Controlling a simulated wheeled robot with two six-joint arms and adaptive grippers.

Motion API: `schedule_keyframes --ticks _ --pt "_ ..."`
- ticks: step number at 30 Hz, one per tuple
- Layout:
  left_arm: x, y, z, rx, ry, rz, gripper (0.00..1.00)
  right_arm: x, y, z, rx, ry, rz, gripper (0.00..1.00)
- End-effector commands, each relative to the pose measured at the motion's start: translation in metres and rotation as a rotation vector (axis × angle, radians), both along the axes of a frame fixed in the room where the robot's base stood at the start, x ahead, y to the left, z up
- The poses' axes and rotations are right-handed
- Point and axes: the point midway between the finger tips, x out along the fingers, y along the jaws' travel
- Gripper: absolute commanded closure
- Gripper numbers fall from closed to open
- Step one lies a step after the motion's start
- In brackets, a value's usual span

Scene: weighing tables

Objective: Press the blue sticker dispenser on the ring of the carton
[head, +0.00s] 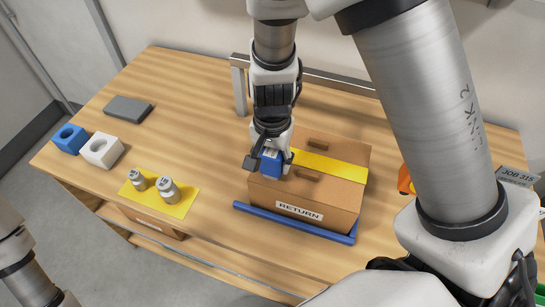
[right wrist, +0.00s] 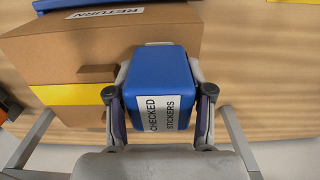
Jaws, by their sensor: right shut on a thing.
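My right gripper (head: 268,160) is shut on the blue sticker dispenser (head: 271,162). In the right wrist view the dispenser (right wrist: 158,75) sits between the two fingers, with a white label reading CHECKED STICKERS. The brown carton (head: 335,148) has a yellow tape band and a RETURN label on its front. The dispenser is over the carton's left front part; I cannot tell whether it touches. The carton also shows in the right wrist view (right wrist: 50,45). No ring on it can be made out. My left gripper is not in view.
A blue bar (head: 290,222) runs along the carton's front. White and blue blocks with round holes, a grey slab (head: 128,109) and two metal weights on a yellow mat (head: 183,205) are at the left. An orange object (head: 405,180) is right of the carton. The table's front middle is clear.

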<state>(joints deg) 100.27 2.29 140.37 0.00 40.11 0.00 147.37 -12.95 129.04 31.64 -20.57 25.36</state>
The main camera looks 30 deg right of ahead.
Motion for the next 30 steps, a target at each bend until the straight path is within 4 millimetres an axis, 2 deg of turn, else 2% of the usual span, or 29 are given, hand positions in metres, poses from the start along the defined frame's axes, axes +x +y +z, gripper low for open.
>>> schedule_keyframes --ticks 5,24,30 --pt "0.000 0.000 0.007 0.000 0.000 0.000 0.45 -0.001 0.000 0.007 0.000 0.003 0.000 0.76" --pt "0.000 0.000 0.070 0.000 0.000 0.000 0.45 0.000 0.000 0.069 0.000 0.001 0.000 0.76" --pt "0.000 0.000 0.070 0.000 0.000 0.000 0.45 0.000 0.000 0.070 0.000 0.001 0.000 0.76"
